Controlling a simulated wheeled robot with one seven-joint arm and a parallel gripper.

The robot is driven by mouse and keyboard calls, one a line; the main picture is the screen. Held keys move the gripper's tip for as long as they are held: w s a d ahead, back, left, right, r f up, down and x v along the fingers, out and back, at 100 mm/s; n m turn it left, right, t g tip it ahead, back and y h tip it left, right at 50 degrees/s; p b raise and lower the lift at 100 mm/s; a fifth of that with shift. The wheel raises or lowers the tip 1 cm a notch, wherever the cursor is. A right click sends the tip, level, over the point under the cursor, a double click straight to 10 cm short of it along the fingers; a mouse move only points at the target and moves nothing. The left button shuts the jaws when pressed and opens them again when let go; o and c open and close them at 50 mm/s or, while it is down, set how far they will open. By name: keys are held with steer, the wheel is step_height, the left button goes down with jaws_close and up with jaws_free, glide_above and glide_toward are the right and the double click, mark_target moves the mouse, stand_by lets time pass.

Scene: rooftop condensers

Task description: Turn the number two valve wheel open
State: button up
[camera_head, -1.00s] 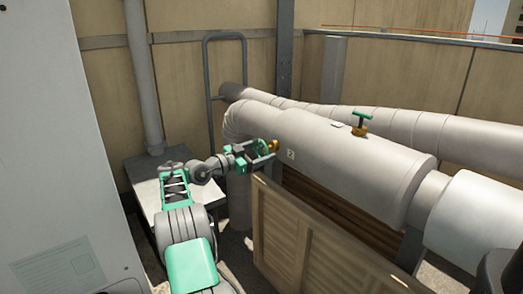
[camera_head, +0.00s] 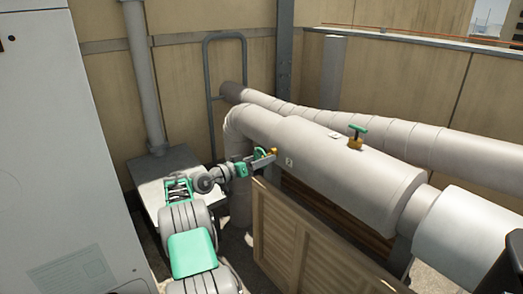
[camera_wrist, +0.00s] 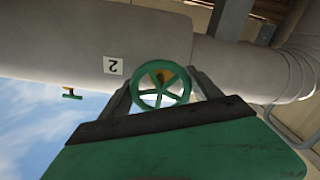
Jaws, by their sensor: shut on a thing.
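The number two valve wheel (camera_wrist: 161,92) is a green spoked wheel on a brass stem, beside a white label marked 2 (camera_wrist: 113,66) on the side of a thick pale pipe. In the wrist view my gripper (camera_wrist: 162,80) has one finger on each side of the wheel's rim and is shut on it. In the head view my gripper (camera_head: 265,156) reaches the near side of the pipe. There the wheel is mostly hidden by the fingers, with a bit of brass showing. The label (camera_head: 289,161) shows just right of it.
Another green-handled valve (camera_head: 357,137) with a brass body stands on top of the pipe (camera_head: 350,170). A slatted wooden panel (camera_head: 305,235) stands below and in front of the pipe. A tall pale cabinet (camera_head: 60,170) fills the left. A grey metal loop rail (camera_head: 210,80) rises behind.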

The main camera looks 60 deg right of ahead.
steer(key=n+p, duration=0.1)
steer(key=n, duration=0.1)
steer(key=n+p, duration=0.1)
steer(key=shift+s+r+n+p, duration=0.15)
steer(key=shift+n+p, duration=0.15)
steer(key=shift+n, duration=0.1)
steer(key=n+p, duration=0.2)
steer(key=n, duration=0.1)
steer(key=shift+n, duration=0.3)
steer(key=n+p, duration=0.1)
steer(key=n, duration=0.2)
steer(key=shift+s+a+r+n+p, duration=0.1)
steer(key=shift+n+p, duration=0.2)
steer(key=shift+p, duration=0.05)
steer(key=n+p, duration=0.1)
steer(key=n, duration=0.2)
steer(key=shift+n, duration=0.3)
steer(key=n+p, duration=0.1)
steer(key=n, duration=0.2)
steer(key=shift+r+n, duration=0.15)
steer(key=shift+n, duration=0.15)
steer(key=n+p, duration=0.1)
steer(key=n, duration=0.2)
steer(key=shift+n, duration=0.3)
steer(key=n+p, duration=0.1)
steer(key=n, duration=0.3)
steer(key=shift+r, duration=0.2)
steer(key=shift+r+n, duration=0.1)
steer(key=shift+n, duration=1.4)
steer(key=shift+w, duration=0.2)
